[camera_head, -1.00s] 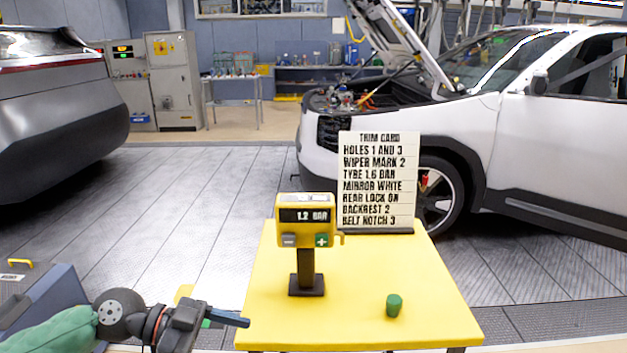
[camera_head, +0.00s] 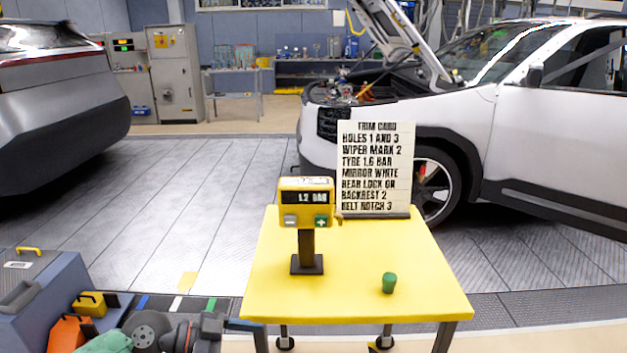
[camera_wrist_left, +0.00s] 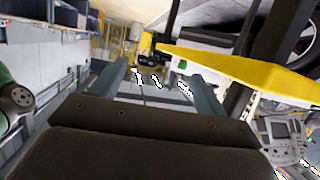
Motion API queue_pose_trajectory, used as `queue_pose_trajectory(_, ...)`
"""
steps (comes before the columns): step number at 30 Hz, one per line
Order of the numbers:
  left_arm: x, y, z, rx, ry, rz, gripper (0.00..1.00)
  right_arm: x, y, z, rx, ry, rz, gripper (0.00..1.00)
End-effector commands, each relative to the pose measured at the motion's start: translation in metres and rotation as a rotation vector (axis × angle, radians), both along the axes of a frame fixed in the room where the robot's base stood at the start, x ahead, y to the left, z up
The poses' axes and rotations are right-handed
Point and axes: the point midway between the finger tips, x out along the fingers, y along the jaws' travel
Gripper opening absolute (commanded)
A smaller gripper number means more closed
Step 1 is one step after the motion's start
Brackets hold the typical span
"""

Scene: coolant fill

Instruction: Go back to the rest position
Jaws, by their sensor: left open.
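My left gripper (camera_head: 250,325) is low at the bottom of the head view, by the near left corner of the yellow table (camera_head: 350,303). In the left wrist view its two fingers (camera_wrist_left: 155,92) stand apart with nothing between them. The yellow gauge unit (camera_head: 306,203) stands upright on a dark post on the table and reads 1.2 BAR. A green cap-like piece (camera_head: 389,283) stands on the table's right part. The trim card (camera_head: 376,168) stands at the table's back edge. My right gripper is out of view.
A blue-grey box (camera_head: 40,300) with small orange and yellow items is at lower left, close to my left arm. A white car (camera_head: 540,130) with its hood up stands behind the table.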

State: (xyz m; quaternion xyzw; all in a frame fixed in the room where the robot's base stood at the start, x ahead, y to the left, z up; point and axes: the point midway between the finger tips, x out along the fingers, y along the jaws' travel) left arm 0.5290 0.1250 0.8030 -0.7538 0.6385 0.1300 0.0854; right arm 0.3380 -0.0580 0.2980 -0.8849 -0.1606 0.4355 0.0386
Motion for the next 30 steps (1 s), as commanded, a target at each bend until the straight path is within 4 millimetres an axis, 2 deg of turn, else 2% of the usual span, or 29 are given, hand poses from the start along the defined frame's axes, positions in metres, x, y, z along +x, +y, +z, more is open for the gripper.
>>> queue_pose_trajectory(5, 0.014, -0.013, -0.060, 0.000, 0.045, 0.120, 0.74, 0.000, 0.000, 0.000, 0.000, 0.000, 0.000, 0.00)
queue_pose_trajectory(9, 0.022, -0.021, -0.116, 0.010, 0.091, 0.240, 0.74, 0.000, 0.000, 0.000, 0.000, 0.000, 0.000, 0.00)
queue_pose_trajectory(17, 0.013, -0.033, -0.225, 0.047, 0.193, 0.467, 0.74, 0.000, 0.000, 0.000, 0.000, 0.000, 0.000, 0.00)
queue_pose_trajectory(23, -0.017, -0.040, -0.311, 0.097, 0.285, 0.641, 0.74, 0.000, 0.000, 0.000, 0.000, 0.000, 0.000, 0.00)
queue_pose_trajectory(27, -0.051, -0.046, -0.369, 0.143, 0.354, 0.757, 0.74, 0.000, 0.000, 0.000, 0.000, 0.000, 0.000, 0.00)
queue_pose_trajectory(30, -0.079, -0.050, -0.406, 0.180, 0.399, 0.830, 0.74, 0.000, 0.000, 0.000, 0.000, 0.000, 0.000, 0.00)
